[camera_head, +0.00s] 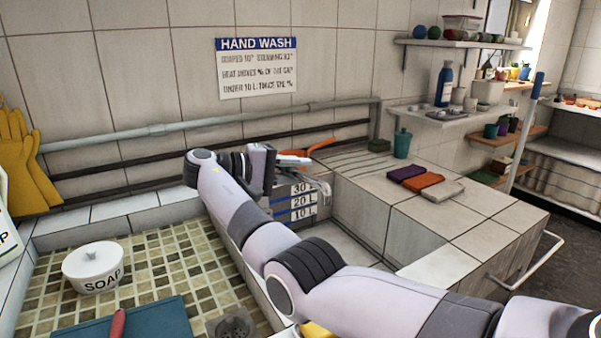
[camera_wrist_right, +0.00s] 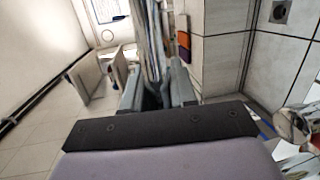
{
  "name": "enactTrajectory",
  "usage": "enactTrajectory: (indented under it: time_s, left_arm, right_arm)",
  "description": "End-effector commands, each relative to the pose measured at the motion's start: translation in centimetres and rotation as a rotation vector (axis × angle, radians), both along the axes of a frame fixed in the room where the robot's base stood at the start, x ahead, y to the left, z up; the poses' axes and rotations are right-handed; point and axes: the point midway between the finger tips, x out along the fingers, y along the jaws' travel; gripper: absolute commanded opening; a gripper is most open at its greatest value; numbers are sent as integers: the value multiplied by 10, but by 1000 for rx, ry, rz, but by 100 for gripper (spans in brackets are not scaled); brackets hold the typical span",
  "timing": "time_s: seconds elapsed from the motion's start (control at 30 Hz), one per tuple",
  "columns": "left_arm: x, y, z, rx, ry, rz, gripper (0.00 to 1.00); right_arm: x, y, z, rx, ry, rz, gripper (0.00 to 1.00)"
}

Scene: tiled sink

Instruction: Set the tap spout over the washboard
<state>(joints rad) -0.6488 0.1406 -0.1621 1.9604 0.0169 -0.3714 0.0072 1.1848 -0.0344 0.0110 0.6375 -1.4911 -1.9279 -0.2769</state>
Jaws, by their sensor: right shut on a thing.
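My right gripper (camera_head: 282,163) is at the tap by the back wall, above the basin. The metal tap spout (camera_head: 322,186) shows just right of the gripper, with an orange lever (camera_head: 308,150) above it. In the right wrist view, my gripper (camera_wrist_right: 157,93) is shut on the metal spout (camera_wrist_right: 154,45), which runs up between its fingers. My right arm hides much of the basin. My left gripper is not in view.
Volume marks (camera_head: 302,201) label the basin wall. A soap dish (camera_head: 93,268) and a teal board (camera_head: 140,320) with a red-handled item (camera_head: 118,322) are on the left.

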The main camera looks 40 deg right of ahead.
Motion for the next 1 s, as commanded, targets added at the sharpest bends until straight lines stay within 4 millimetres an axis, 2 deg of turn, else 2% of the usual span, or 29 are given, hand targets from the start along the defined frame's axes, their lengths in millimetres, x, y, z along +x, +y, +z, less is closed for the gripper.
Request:
enactTrajectory:
  time_s: [0.3, 0.8, 0.83, 0.87, 1.0]
  left_arm:
    - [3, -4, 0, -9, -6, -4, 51]
    - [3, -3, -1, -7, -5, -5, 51]
    - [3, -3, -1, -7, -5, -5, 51]
    - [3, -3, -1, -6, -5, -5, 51]
    - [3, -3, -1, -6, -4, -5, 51]
  right_arm:
    - [-1, 8, 0, 0, 1, -48, 0]
    - [-2, 9, 0, 1, -1, -55, 0]
    - [-2, 9, 0, 1, -1, -55, 36]
    - [-2, 9, 0, 1, -1, -55, 46]
    - [-2, 9, 0, 1, 0, -55, 47]
